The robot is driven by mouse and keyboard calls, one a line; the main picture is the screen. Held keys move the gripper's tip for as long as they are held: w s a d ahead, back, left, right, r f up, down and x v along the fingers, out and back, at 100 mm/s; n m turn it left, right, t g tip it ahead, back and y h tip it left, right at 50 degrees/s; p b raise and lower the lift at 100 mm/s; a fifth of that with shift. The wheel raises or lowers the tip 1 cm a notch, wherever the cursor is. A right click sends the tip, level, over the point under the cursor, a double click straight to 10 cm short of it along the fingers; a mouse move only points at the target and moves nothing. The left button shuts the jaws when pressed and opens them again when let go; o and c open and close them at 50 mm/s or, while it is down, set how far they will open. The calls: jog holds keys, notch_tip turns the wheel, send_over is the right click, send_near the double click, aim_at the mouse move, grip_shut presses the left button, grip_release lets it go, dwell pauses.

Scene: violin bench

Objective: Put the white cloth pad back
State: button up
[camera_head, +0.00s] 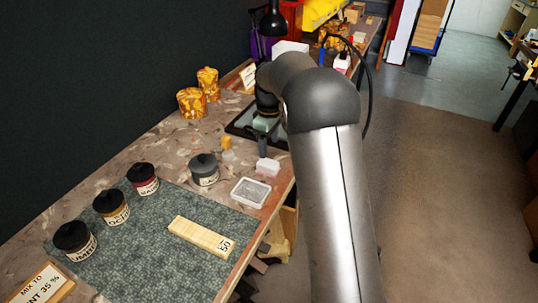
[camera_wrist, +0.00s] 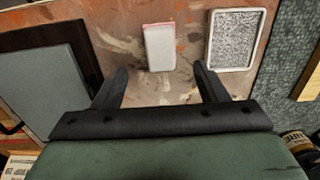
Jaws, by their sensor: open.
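The white cloth pad (camera_head: 267,166) appears to be the small white block on the stained bench, just behind a shallow white tray (camera_head: 250,192) with a grey, grainy inside. In the wrist view the pad (camera_wrist: 160,48) shows a pinkish edge and lies ahead of my gripper (camera_wrist: 161,72), in line with the gap between the fingers. The fingers are apart, with nothing held between them. The white tray (camera_wrist: 208,52) is right of the pad in that view. In the head view my gripper (camera_head: 262,146) is partly hidden by my arm, just behind the pad.
A dark-framed board with a grey slab (camera_wrist: 45,85) lies left in the wrist view. A grey jar (camera_head: 204,170), several labelled jars (camera_head: 112,207) and a wooden block marked 50 (camera_head: 201,237) stand nearby. A green mat (camera_head: 150,265) covers the front. The bench edge is close on the right.

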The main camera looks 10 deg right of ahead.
jog(key=s+r+m, duration=0.3)
jog(key=s, duration=0.6)
jog(key=s+r+m, duration=0.2)
jog(key=s+m, duration=0.1)
jog(key=s, duration=0.6)
jog(key=s+f+m, duration=0.2)
jog(key=s, duration=0.7)
jog(key=s+f+m, duration=0.2)
jog(key=s+f, duration=0.1)
jog(key=s, duration=0.6)
jog(key=shift+s+m, duration=0.15)
jog(key=shift+m, duration=0.15)
